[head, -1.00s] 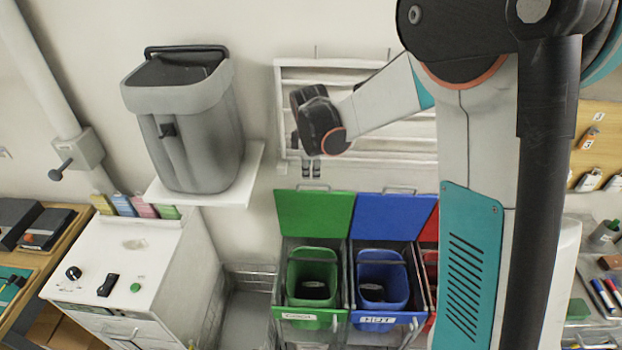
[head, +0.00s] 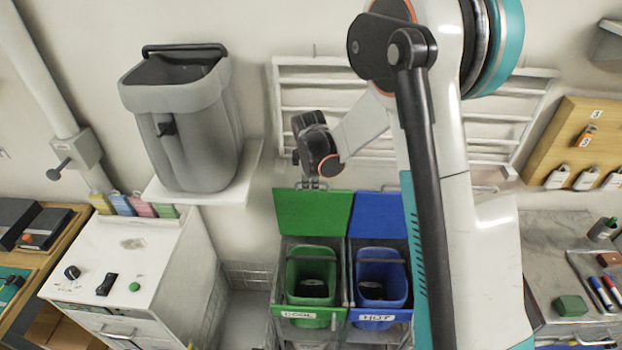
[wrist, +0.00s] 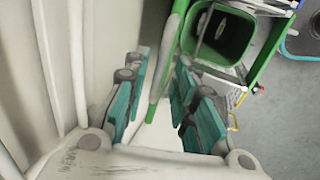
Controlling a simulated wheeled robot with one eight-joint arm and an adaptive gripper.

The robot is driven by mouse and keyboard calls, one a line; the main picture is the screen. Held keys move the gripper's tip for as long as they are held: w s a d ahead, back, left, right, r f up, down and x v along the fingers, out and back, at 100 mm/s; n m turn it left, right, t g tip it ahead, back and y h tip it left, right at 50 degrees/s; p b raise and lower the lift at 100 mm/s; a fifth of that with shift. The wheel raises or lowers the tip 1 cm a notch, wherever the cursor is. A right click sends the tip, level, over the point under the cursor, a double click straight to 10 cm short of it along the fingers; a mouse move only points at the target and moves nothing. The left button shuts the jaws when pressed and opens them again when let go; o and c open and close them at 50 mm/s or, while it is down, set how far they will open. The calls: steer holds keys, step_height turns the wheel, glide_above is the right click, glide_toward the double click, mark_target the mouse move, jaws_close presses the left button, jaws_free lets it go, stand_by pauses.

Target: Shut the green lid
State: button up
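The green lid (head: 313,212) stands open and upright behind the green bin (head: 311,275), near the wall. My gripper (head: 310,176) is at the lid's upper edge in the head view, pointing down. In the wrist view the lid (wrist: 172,50) shows nearly edge-on, running between the teal-padded fingers of my gripper (wrist: 163,80). The fingers are apart, one pair on each side of the lid's edge. I cannot tell whether either side touches it. The open green bin (wrist: 224,38) lies to the right in the wrist view.
A blue lid (head: 378,216) stands open beside the green one, over a blue bin (head: 380,283). A white slatted rack (head: 300,75) is on the wall behind my gripper. A grey bin (head: 190,135) stands on a shelf at left, with a white cabinet (head: 130,262) below.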

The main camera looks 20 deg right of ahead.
jaws_close()
steer(key=s+a+f+t+b, duration=0.1)
steer(key=s+f+b, duration=0.3)
steer(key=s, duration=0.4)
steer(key=s+a+f+t+h+b, duration=0.1)
steer(key=s+a+f+b, duration=0.3)
steer(key=s+b, duration=0.3)
steer(key=shift+s+t, duration=0.4)
steer(key=shift+s, duration=0.2)
steer(key=shift+a, duration=0.1)
